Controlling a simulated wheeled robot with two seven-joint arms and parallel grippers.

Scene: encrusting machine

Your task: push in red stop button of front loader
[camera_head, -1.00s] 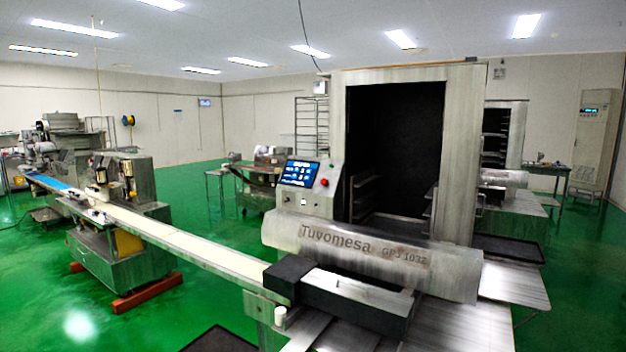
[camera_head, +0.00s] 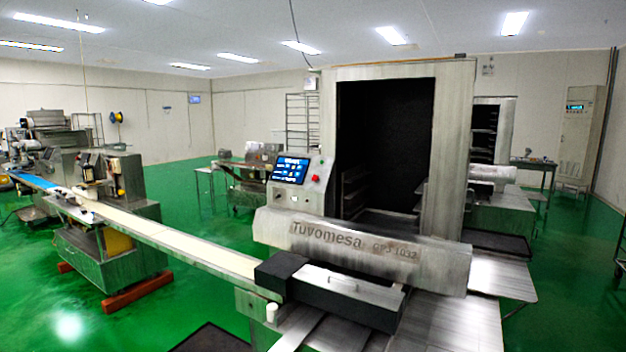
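The front loader (camera_head: 360,246) is a steel machine marked Tuvomesa with a tall open dark cabinet behind its front cover. A control panel stands at its left side with a lit blue screen (camera_head: 291,170). The small red stop button (camera_head: 316,178) is on this panel, just right of the screen. It is too small to tell how far it is pushed in. Neither of my grippers is in view.
A long conveyor (camera_head: 170,242) runs from the machines at the left to the loader's front. A dark mat (camera_head: 208,338) lies on the floor at the bottom. Steel plates (camera_head: 502,278) stick out at the loader's right. Green floor (camera_head: 205,300) is open between conveyor and mat.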

